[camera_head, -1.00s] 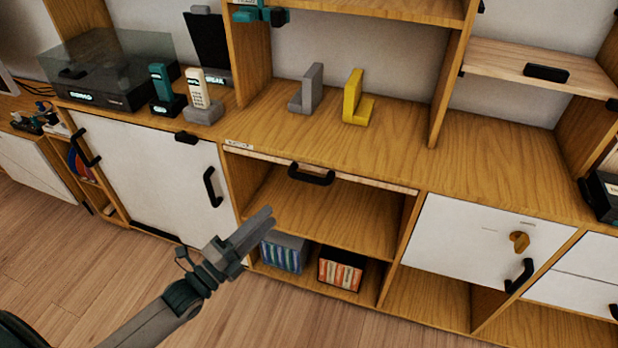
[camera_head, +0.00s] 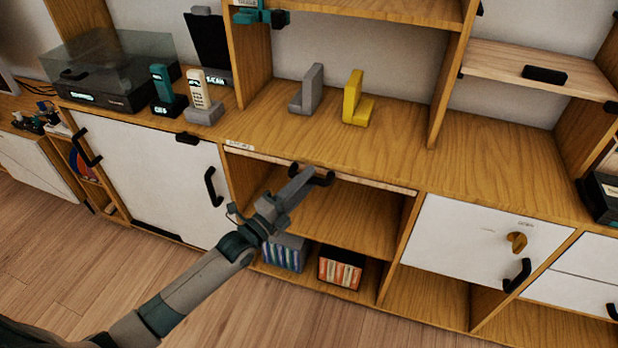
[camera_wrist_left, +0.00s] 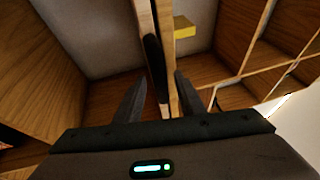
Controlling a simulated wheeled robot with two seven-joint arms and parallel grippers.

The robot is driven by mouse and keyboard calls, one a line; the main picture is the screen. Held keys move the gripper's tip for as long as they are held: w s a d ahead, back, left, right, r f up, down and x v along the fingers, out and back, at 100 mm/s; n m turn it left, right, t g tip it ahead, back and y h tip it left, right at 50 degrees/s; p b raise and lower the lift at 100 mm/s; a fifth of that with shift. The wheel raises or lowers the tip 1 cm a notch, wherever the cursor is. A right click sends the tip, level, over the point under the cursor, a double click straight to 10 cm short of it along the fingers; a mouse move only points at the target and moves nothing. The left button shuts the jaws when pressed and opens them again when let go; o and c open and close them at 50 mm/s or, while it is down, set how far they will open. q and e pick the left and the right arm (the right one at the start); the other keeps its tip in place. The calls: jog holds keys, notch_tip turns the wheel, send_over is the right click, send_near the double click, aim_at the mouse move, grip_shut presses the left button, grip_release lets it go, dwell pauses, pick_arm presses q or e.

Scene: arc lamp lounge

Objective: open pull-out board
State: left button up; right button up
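The pull-out board (camera_head: 375,183) is a thin pale strip just under the cabinet's wooden top, above an open compartment. Its black bow handle (camera_head: 322,180) sits on its front edge, partly covered by my left gripper (camera_head: 304,176). In the left wrist view the dark handle (camera_wrist_left: 153,62) lies between the two spread fingers of my left gripper (camera_wrist_left: 158,98). The fingers look open, with gaps beside the handle; contact cannot be told. The board looks pushed in, its front about level with the cabinet. My right gripper is out of view.
A white sliding door (camera_head: 145,180) is left of the compartment, and a white door with a wooden knob (camera_head: 480,245) is right. Bookends (camera_head: 357,100), phones (camera_head: 203,98) and a turntable (camera_head: 110,75) stand on top. Boxes (camera_head: 341,268) sit below. The floor in front is clear.

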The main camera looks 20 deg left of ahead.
pick_arm(q)
jog(key=shift+w+d+r, duration=0.1)
jog(key=shift+w+d, duration=0.15)
jog(key=shift+w, duration=0.4)
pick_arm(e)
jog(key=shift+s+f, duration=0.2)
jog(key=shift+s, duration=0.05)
pick_arm(q)
grip_shut()
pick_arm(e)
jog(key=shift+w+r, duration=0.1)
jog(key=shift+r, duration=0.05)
pick_arm(q)
jog(key=shift+s+r, duration=0.1)
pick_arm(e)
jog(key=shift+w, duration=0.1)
